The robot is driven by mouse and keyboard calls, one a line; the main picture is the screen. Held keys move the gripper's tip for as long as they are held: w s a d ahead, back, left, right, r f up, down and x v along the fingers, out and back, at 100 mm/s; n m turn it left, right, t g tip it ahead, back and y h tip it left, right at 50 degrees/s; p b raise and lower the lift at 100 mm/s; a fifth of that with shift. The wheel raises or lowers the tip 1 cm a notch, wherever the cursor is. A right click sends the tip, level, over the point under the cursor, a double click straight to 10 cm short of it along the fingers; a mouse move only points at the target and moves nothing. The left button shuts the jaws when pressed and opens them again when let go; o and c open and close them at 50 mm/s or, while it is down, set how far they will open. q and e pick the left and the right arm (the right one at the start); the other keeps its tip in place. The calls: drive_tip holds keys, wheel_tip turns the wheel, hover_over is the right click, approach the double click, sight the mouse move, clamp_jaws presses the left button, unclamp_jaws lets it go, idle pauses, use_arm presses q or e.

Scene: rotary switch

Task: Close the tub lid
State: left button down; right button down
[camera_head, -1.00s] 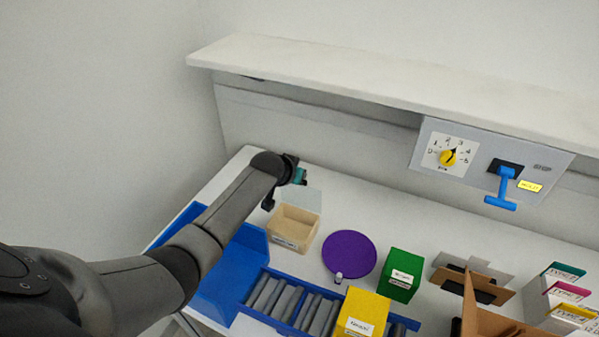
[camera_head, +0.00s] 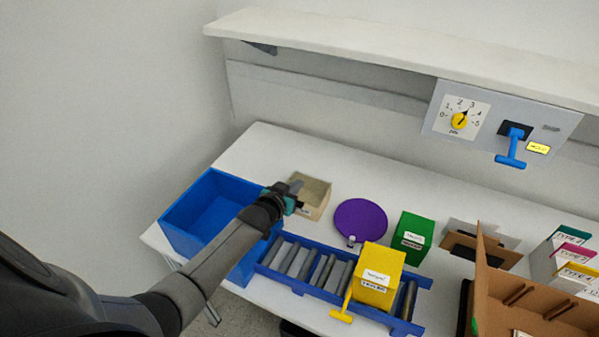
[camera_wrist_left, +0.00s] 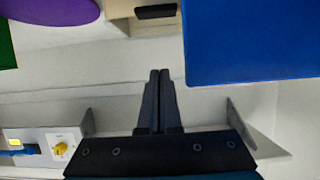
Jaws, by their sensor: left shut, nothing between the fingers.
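The small beige tub (camera_head: 318,203) stands on the white table, right of the blue bin. My left gripper (camera_head: 296,187) is at the tub's left side in the head view and covers part of it. Its fingers are shut and empty; whether they touch the tub is unclear. In the left wrist view, the shut fingers (camera_wrist_left: 157,98) point toward the tub (camera_wrist_left: 118,8), which shows at the top edge with a dark patch on it. I cannot clearly make out the lid or its angle now. My right gripper is out of view.
The open blue bin (camera_head: 183,233) is left of the tub. A purple disc (camera_head: 361,219) and green box (camera_head: 413,236) lie to the right. A yellow box (camera_head: 378,277) sits on the roller track (camera_head: 287,281). A shelf and switch panel (camera_head: 545,117) are behind.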

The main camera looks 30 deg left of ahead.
use_arm(q)
drive_tip(key=shift+s+f+b, duration=0.2)
drive_tip(key=shift+s+f, duration=0.1)
drive_tip(key=shift+f, duration=0.4)
drive_tip(key=shift+s+f+b, duration=0.2)
drive_tip(key=shift+s+f, duration=0.05)
drive_tip(key=shift+f, duration=0.4)
drive_tip(key=shift+s+f+b, duration=0.2)
drive_tip(key=shift+s+f, duration=0.1)
drive_tip(key=shift+f, duration=0.4)
drive_tip(key=p+v, duration=0.3)
drive_tip(key=v, duration=1.2)
drive_tip(key=shift+s+p, duration=0.15)
drive_tip(key=shift+p, duration=0.15)
drive_tip(key=shift+r, duration=0.1)
